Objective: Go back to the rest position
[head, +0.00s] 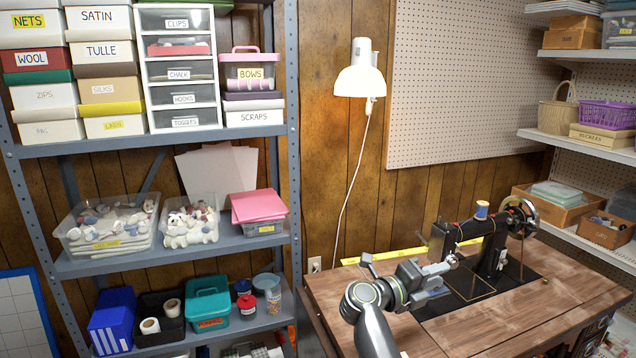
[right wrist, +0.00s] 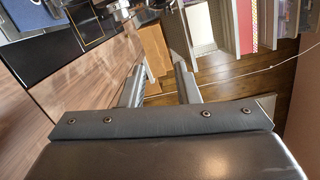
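My right gripper (head: 445,268) is over the sewing table, in front of and to the left of the black sewing machine (head: 491,258). My right arm comes up from the bottom of the head view. In the right wrist view, the two fingers of this gripper (right wrist: 158,78) stand apart with nothing seen held between them. Part of the machine's dark bed (right wrist: 70,40) shows at the upper left there. My left gripper is not in the head view.
The wooden table top (head: 470,327) is bare in front of the machine. A grey shelf rack (head: 292,120) with boxes and tubs stands at left. A white lamp (head: 361,80) hangs on the wall behind. White shelves (head: 590,146) with baskets stand at right.

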